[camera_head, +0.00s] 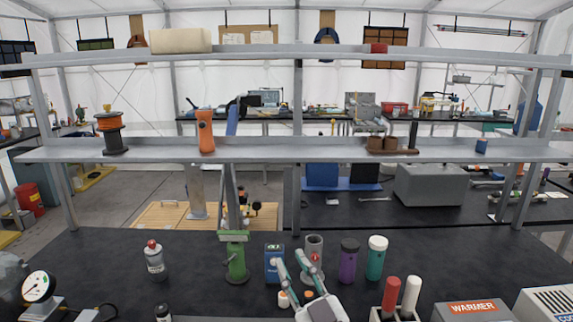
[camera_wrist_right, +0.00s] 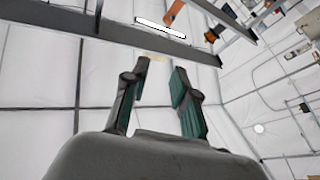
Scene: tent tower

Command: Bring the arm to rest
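My right gripper (camera_head: 291,261) rises from the bottom centre of the head view, above the dark bench top (camera_head: 200,285). Its two teal-and-grey fingers are apart. In the right wrist view the gripper (camera_wrist_right: 160,78) also shows open, with nothing between the fingertips, facing up toward the shelf rails and white tent wall. In the head view a blue box (camera_head: 273,252) and a grey cylinder (camera_head: 314,247) stand behind the fingers, partly covered by them. I cannot tell whether the fingers touch anything. My left gripper is not in view.
Purple (camera_head: 348,262) and teal (camera_head: 376,258) bottles stand to the right. A holder with red and white tubes (camera_head: 392,295) and a warmer box (camera_head: 473,311) are front right. A shelf (camera_head: 250,148) spans above.

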